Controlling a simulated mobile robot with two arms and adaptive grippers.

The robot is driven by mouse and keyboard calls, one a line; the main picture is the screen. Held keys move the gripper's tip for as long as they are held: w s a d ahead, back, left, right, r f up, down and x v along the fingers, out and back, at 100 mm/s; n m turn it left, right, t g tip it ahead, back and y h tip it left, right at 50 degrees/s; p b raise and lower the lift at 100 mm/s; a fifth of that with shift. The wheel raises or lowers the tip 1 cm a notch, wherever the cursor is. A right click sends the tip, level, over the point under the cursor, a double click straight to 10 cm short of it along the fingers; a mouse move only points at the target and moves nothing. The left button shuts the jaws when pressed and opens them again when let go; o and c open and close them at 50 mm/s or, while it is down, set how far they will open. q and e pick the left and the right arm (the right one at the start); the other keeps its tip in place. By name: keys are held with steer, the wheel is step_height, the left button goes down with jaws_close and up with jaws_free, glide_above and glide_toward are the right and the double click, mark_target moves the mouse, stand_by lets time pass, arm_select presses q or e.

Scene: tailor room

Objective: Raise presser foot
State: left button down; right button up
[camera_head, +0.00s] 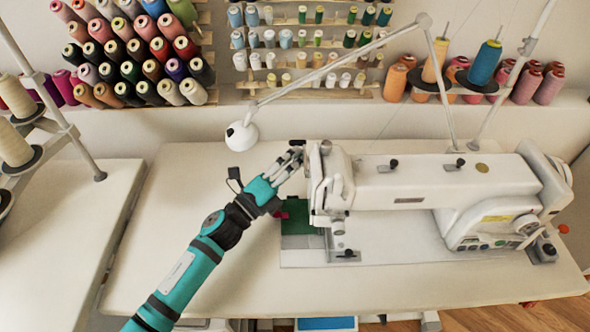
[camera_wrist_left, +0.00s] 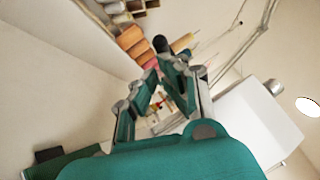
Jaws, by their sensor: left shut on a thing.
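The white sewing machine (camera_head: 400,185) stands on the table, its head end (camera_head: 333,185) facing left. The presser foot area (camera_head: 338,228) is below the head, too small to tell whether the foot is up or down. My left gripper (camera_head: 297,154) is at the back left of the head, its fingers closed together by the machine's end. In the left wrist view, the fingers (camera_wrist_left: 165,72) converge, with the white machine body (camera_wrist_left: 250,120) to their right. The presser foot lever is hidden behind the head and fingers. My right gripper is not in view.
Green cloth (camera_head: 300,216) lies left of the needle area. A white lamp (camera_head: 242,134) hangs just left of and behind my gripper. Thread spools (camera_head: 140,45) fill racks on the back wall. The table (camera_head: 180,200) is clear left of my arm.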

arm_select(q)
steer(key=w+a+r+v, duration=0.1)
steer(key=v, duration=0.9)
steer(key=shift+a+m, duration=0.3)
stand_by(0.5)
stand_by(0.4)
